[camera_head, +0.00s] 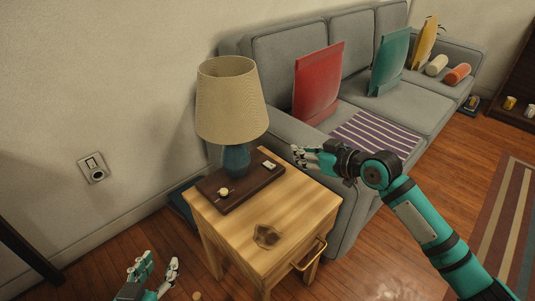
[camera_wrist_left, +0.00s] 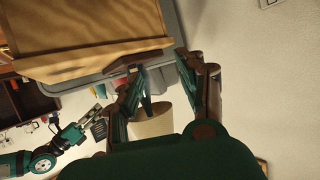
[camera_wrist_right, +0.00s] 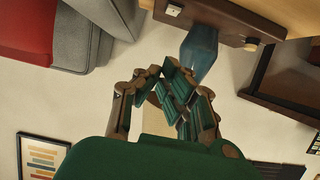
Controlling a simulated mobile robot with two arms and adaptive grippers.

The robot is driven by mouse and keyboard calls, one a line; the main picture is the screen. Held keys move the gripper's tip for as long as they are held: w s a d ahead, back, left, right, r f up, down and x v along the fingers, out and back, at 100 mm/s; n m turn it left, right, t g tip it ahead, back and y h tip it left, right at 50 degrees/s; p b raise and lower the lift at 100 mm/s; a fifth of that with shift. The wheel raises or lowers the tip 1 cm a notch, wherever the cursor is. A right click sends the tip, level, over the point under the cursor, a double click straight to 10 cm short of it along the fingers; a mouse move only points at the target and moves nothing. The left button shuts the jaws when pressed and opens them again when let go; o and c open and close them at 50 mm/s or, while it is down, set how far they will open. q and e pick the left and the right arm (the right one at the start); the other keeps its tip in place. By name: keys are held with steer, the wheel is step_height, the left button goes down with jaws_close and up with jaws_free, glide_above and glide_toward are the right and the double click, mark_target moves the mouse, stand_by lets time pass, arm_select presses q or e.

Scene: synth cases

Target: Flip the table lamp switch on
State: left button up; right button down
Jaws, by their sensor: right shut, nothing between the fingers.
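The table lamp has a beige shade (camera_head: 231,98) and a blue base (camera_head: 236,158), and stands on a dark wooden board (camera_head: 238,188) on the side table. A small pale rocker-like switch (camera_head: 268,164) sits on the board right of the base; it also shows in the right wrist view (camera_wrist_right: 174,10). A round cream knob (camera_head: 223,191) sits at the board's front left. My right gripper (camera_head: 296,155) is shut and empty, right of the lamp and apart from the switch. My left gripper (camera_head: 160,267) is open and empty, low beside the table's left side.
A grey sofa (camera_head: 270,120) with cushions stands close behind and right. A wall plate (camera_head: 92,168) is on the left wall. A dark blue item (camera_head: 183,203) lies behind the table.

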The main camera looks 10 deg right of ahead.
arm_select(q)
steer(key=shift+s, duration=0.1)
arm_select(e)
steer(key=shift+s, duration=0.1)
steer(key=b, duration=0.3)
glide_above(274, 166)
step_height(274, 166, down, 4)
steer(key=shift+r, duration=0.1)
steer(key=f, duration=0.1)
steer(key=f+b, duration=0.1)
steer(key=f, duration=0.1)
steer(key=shift+s+d, duration=0.3)
steer(key=shift+s, duration=0.05)
arm_select(q)
step_height(274, 166, up, 18)
steer(key=s+d+t+h, duration=0.2)
steer(key=t+h, duration=0.2)
steer(key=t, duration=0.8)
steer(key=shift+b, duration=0.3)
arm_select(e)
steer(key=shift+f, duration=0.35)
arm_select(q)
steer(key=shift+d, duration=0.1)
